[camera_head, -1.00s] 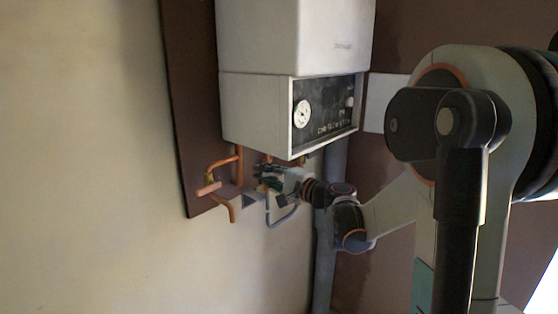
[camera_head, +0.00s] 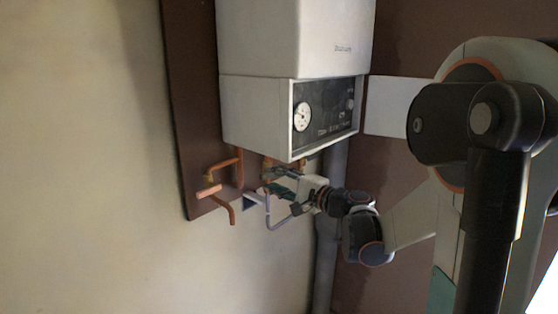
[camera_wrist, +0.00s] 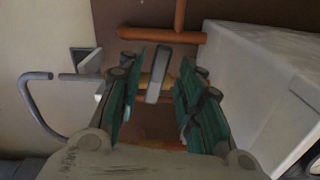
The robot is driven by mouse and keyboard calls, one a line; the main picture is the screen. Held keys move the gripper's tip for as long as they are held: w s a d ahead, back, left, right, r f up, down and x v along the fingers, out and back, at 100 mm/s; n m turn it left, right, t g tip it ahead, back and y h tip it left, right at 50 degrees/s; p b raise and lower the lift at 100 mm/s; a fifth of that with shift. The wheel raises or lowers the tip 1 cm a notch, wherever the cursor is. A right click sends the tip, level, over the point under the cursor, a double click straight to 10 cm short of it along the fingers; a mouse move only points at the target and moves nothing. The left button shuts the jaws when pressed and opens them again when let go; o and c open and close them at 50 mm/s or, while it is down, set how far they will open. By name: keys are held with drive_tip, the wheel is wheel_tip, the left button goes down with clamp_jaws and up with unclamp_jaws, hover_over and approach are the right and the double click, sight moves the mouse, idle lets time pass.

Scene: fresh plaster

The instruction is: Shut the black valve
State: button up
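My gripper (camera_wrist: 158,95) is open, with its two green-padded fingers apart. In the wrist view a flat grey lever (camera_wrist: 159,72) stands between and beyond the fingertips, in front of a brass-coloured pipe fitting; it may be the black valve's handle, but its colour looks grey here. I cannot see either finger touching it. In the head view my gripper (camera_head: 276,181) is under the boiler among the pipes, and its fingers hide most of the valve area.
The white boiler (camera_head: 262,112) hangs just above my gripper; it also shows on the right of the wrist view (camera_wrist: 265,85). Copper pipes (camera_head: 217,190) stick out to the left. A bent grey pipe (camera_wrist: 38,112) lies left of the fingers. A grey vertical pipe (camera_head: 326,255) runs below the boiler.

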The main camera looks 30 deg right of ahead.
drive_tip(key=v, duration=0.7)
drive_tip(key=shift+s, duration=0.35)
drive_tip(key=shift+r, duration=0.1)
